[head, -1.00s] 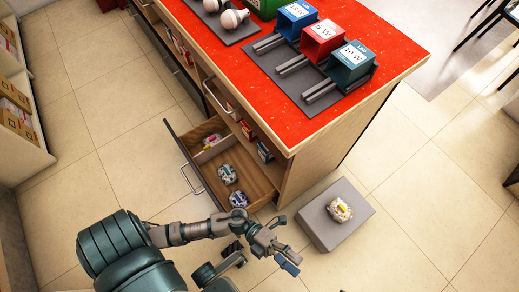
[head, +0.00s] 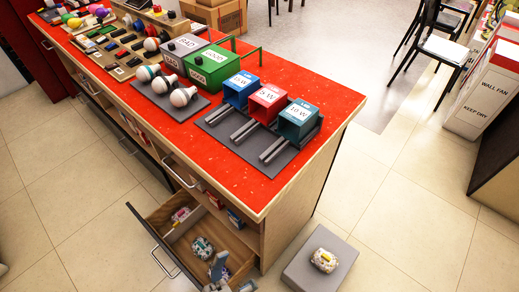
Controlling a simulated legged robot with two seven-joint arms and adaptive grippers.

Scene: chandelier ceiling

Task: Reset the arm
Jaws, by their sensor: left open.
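My left gripper (head: 222,271) shows only in part at the bottom edge of the head view. Its grey fingers are open and lie in front of the open drawer. I see nothing between them, though the rest of the hand and the arm are cut off below. The wooden drawer (head: 158,252) stands pulled out under the red counter, with several small patterned items inside. One white-and-green item (head: 203,247) lies close to the fingers. My right gripper is out of view.
The red-topped counter (head: 350,97) carries bulbs (head: 183,97), labelled boxes (head: 299,118) and tools. A grey block (head: 305,258) on the floor holds a patterned item (head: 324,261). Chairs (head: 440,50) stand at the back right.

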